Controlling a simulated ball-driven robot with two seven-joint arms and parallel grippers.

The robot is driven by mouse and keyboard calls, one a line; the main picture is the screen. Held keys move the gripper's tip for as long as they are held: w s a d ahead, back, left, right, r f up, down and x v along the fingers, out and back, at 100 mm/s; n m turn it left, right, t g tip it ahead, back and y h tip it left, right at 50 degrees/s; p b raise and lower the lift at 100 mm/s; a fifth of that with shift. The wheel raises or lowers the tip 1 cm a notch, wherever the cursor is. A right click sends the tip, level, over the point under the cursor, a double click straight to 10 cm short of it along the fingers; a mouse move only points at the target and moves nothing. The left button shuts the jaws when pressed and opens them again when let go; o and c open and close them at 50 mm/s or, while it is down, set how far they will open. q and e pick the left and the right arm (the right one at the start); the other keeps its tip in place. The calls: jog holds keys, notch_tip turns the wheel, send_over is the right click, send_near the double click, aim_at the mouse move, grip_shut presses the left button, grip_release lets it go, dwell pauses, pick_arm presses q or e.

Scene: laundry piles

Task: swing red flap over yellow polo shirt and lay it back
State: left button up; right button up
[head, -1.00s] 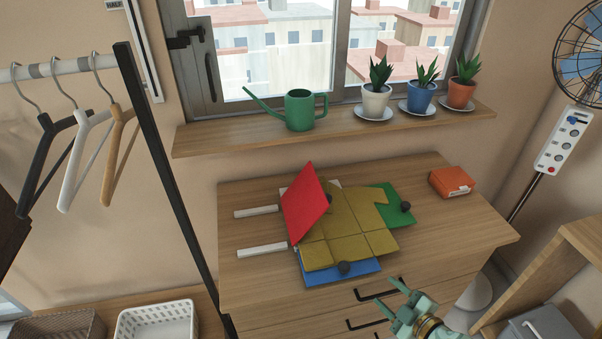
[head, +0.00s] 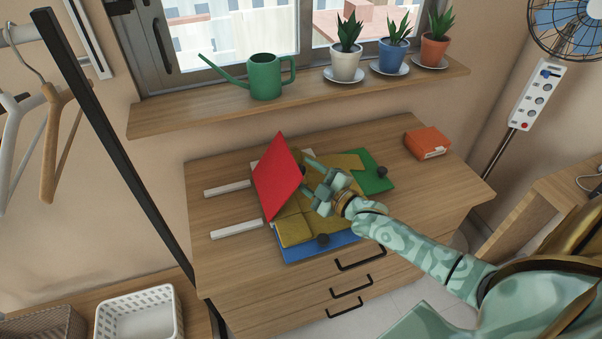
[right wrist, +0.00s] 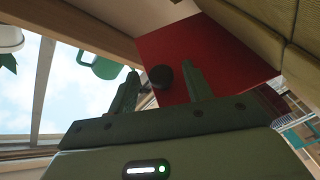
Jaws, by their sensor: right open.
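The red flap (head: 275,178) of the folding board stands tilted up at the board's left side; it also shows in the right wrist view (right wrist: 225,55). The yellow polo shirt (head: 294,231) lies on the board, partly hidden by my right arm and the flap. My right gripper (head: 308,176) is open and close to the right face of the red flap, above the shirt. In the right wrist view a dark round knob (right wrist: 160,77) appears between the open fingers, in front of the flap. Contact with it cannot be told. My left gripper is out of view.
The board's green flap (head: 375,176) and blue flap (head: 345,240) lie flat on the dresser (head: 440,187). Two white bars (head: 236,229) reach left from the board. An orange box (head: 428,142) sits at the back right. A shelf with a green watering can (head: 265,77) and potted plants is above.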

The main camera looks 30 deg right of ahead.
aim_at(280, 183)
jog(key=shift+x, duration=1.1)
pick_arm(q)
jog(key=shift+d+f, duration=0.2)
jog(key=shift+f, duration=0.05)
pick_arm(e)
jog(key=shift+c, duration=0.3)
